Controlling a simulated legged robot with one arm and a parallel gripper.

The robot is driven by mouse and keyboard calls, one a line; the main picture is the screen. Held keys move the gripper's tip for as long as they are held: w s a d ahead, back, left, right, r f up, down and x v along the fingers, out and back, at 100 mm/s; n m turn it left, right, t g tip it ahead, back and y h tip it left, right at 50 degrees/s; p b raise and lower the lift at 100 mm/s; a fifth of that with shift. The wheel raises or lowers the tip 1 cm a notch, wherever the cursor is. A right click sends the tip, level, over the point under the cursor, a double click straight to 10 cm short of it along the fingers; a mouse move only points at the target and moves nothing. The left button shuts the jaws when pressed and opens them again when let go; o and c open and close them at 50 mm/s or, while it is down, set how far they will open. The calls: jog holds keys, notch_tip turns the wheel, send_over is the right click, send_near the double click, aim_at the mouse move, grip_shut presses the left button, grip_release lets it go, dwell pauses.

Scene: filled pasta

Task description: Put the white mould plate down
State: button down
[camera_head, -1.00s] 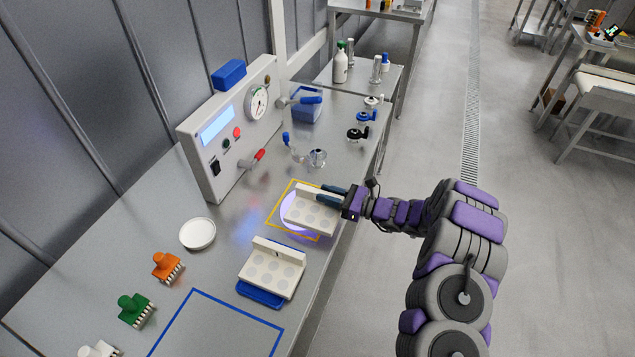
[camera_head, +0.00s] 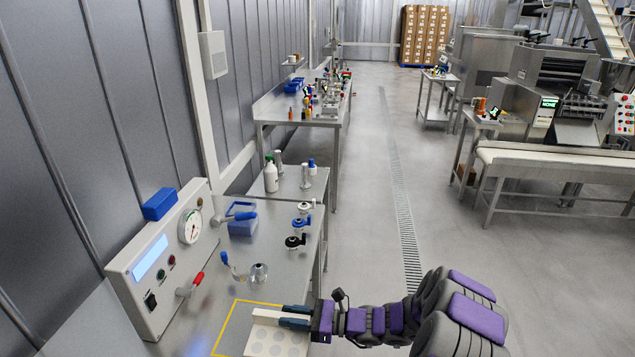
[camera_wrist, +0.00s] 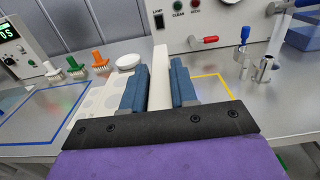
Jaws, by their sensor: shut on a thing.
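The white mould plate (camera_head: 268,343) has pale round marks and an upright rib along one edge. It lies over the yellow outlined square (camera_head: 231,318) on the steel bench; I cannot tell whether it touches the bench. My gripper (camera_head: 298,317) reaches in from the right, shut on the rib. In the wrist view the gripper's two blue fingers (camera_wrist: 160,88) flank the plate's rib (camera_wrist: 160,62), and its flat part (camera_wrist: 93,104) shows to the left. The plate's near part is cut off in the head view.
A control box (camera_head: 165,262) with a red-handled lever (camera_head: 190,286) stands left at the back. A glass vessel (camera_head: 259,273) and black valve piece (camera_head: 295,242) stand beyond the plate. The wrist view shows brushes (camera_wrist: 76,68), a white dish (camera_wrist: 128,62) and a blue outlined area (camera_wrist: 45,112).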

jog(key=w+d+r+m+t+h+b, duration=0.1)
jog(key=w+d+r+m+t, duration=0.1)
jog(key=d, duration=0.8)
jog(key=w+d+r+m+t+h+b, duration=0.1)
jog(key=w+d+r+m+t+h, duration=0.1)
jog(key=d+t, duration=0.4)
jog(key=d+r+m, duration=0.1)
jog(key=d+r, duration=0.1)
jog(key=d, duration=0.3)
jog(key=shift+r+m, duration=0.15)
jog(key=shift+m, duration=0.15)
jog(key=shift+w, duration=0.1)
